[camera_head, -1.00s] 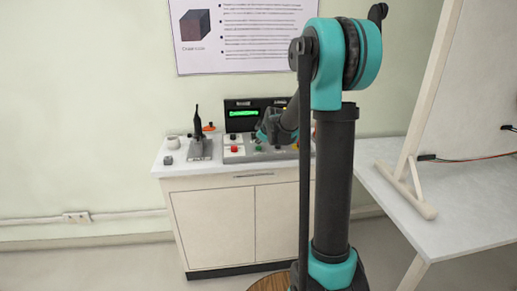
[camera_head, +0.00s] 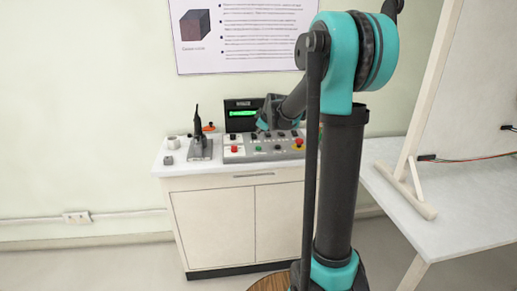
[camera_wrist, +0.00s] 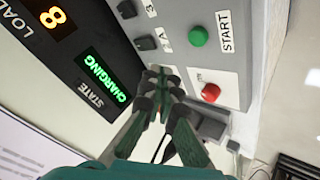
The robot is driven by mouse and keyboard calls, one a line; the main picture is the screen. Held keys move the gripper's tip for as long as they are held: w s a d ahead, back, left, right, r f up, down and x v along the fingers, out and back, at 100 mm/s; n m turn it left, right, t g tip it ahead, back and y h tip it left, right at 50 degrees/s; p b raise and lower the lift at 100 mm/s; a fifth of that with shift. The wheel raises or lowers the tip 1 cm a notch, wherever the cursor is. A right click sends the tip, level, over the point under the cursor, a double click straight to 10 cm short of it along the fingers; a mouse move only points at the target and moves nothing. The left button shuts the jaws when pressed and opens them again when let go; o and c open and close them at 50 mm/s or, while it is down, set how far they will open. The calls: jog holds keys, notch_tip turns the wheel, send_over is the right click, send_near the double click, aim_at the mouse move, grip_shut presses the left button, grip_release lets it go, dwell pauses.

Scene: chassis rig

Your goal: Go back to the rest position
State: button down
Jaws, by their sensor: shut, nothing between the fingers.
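My gripper (camera_wrist: 167,85) is shut and empty in the wrist view. It hangs in front of the control box with its fingertips close to the box's face; I cannot tell the exact gap. In the head view my gripper (camera_head: 266,126) is small and dark, above the control panel (camera_head: 262,148) on the cabinet. The upright arm column in the foreground is mine. The wrist view shows a green START button (camera_wrist: 199,36), a red button (camera_wrist: 210,92) and a display reading CHARGING (camera_wrist: 104,75).
A white cabinet (camera_head: 240,215) carries the panel, a black device with a green-lit screen (camera_head: 242,114) and a soldering-iron-like tool on a stand (camera_head: 200,147). A white table (camera_head: 450,205) with a leaning board (camera_head: 470,90) stands at right. The floor at left is clear.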

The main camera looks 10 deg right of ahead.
dwell(0.3)
jog(key=s+d+f+m+g, duration=0.1)
jog(key=s+f+m, duration=0.2)
jog(key=s, duration=1)
jog(key=s+d+f+m+g+h, duration=0.1)
jog(key=s+f+m, duration=0.3)
jog(key=s, duration=1)
jog(key=s+d+f+m+g+h, duration=0.1)
jog(key=s+f+m, duration=0.3)
jog(key=s+f, duration=0.4)
jog(key=s+d+g, duration=0.1)
jog(key=s, duration=0.5)
jog(key=shift+f+g, duration=0.2)
jog(key=shift+g, duration=0.2)
